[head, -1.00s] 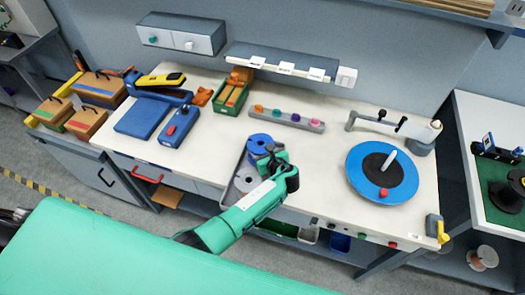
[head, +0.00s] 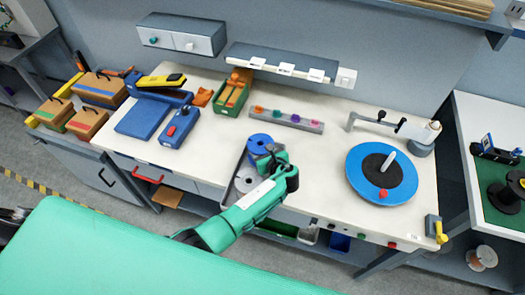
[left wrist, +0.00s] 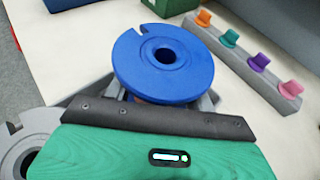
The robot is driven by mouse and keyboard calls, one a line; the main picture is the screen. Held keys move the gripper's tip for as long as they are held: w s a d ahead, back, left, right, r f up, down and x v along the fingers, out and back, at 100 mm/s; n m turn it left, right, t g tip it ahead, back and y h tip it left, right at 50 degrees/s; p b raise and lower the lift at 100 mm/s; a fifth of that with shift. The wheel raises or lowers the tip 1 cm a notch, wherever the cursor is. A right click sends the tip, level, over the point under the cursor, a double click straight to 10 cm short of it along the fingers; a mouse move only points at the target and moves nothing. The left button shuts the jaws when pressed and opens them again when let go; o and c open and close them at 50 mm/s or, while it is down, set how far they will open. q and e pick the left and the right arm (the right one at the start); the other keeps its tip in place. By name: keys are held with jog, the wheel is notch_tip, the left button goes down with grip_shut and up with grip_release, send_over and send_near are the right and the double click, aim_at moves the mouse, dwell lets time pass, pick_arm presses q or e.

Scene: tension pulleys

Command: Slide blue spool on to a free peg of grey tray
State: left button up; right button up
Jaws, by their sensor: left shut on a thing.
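The blue spool (head: 258,142) is over the far end of the grey tray (head: 231,190) in the head view. My left gripper (head: 271,160) is shut on it from the near side. In the left wrist view the spool's round flange (left wrist: 135,62) faces up, with a notch in its rim and a dark central hole. The fingers of my left gripper (left wrist: 162,101) reach either side under the flange. I cannot tell whether a peg is inside the hole. A grey spool (head: 246,184) sits in the tray's near part. My right gripper is not in view.
A grey bar with several coloured knobs (head: 286,119) lies behind the tray. A green bin (head: 231,98) stands at the back. A blue turntable (head: 368,190) with a black centre is to the right. The tabletop between the tray and turntable is clear.

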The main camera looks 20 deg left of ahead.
pick_arm(q)
jog(key=shift+r, duration=0.25)
jog(key=o, duration=1.6)
jog(key=shift+f, duration=0.15)
jog(key=shift+s, duration=0.1)
jog(key=shift+s+d, duration=0.1)
jog(key=shift+d, duration=0.1)
jog(key=shift+b+v, duration=1.75)
jog(key=shift+v, duration=4.95)
